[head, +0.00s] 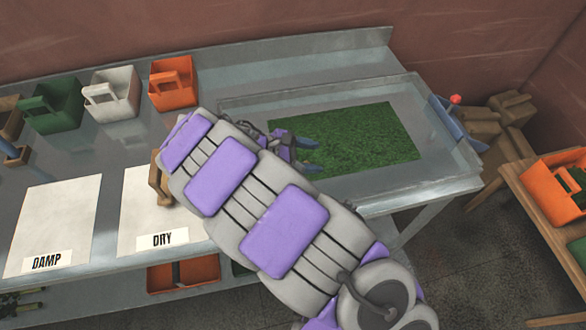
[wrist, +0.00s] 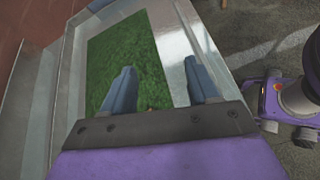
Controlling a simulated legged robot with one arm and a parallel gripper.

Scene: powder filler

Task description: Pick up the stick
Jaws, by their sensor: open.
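I cannot make out a clear stick in either view. My gripper (head: 314,156) is over the left part of a green grass-like mat (head: 375,136) in a shallow clear-walled tray (head: 447,172). In the wrist view, my gripper (wrist: 159,66) has its two blue fingers apart, with nothing held between them. The mat (wrist: 118,45) shows behind and between the fingers. A small brownish spot (wrist: 150,108) shows low between the fingers, too small to identify. My arm hides part of the mat and the table in the head view.
Green (head: 52,108), white (head: 112,95) and orange (head: 174,84) bins stand at the back left. Sheets marked DAMP (head: 60,220) and DRY (head: 138,215) lie in front. A wooden table with an orange bin (head: 552,190) is at right.

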